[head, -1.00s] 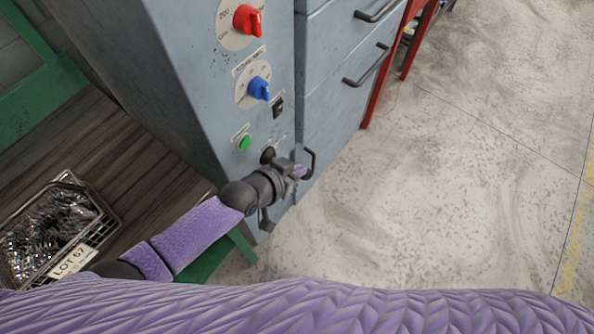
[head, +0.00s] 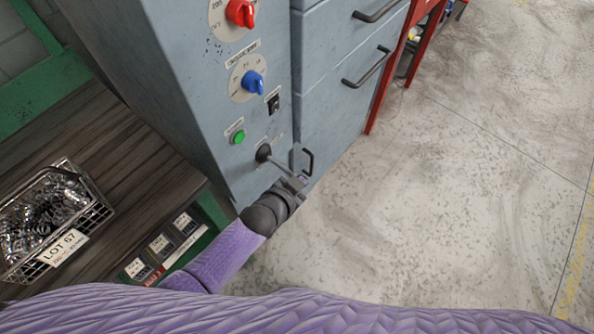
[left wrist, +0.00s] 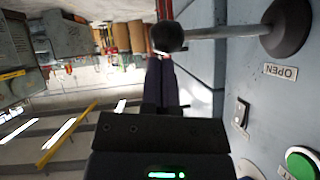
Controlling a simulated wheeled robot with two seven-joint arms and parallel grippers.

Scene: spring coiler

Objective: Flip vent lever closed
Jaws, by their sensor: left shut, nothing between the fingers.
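My left gripper (head: 300,181) is at the knob end of the lever and covers the knob there. In the left wrist view my left gripper's fingers (left wrist: 160,62) are together and empty, right beside the knob. I cannot tell whether they touch. My right gripper is not in view.
Above the lever are a green button (head: 238,136), a black rocker switch (head: 273,104), a blue knob (head: 254,80) and a red knob (head: 240,13). Drawer handles (head: 368,65) stick out at right. A wire basket (head: 99,211) stands on the wooden bench. Floor at right is clear.

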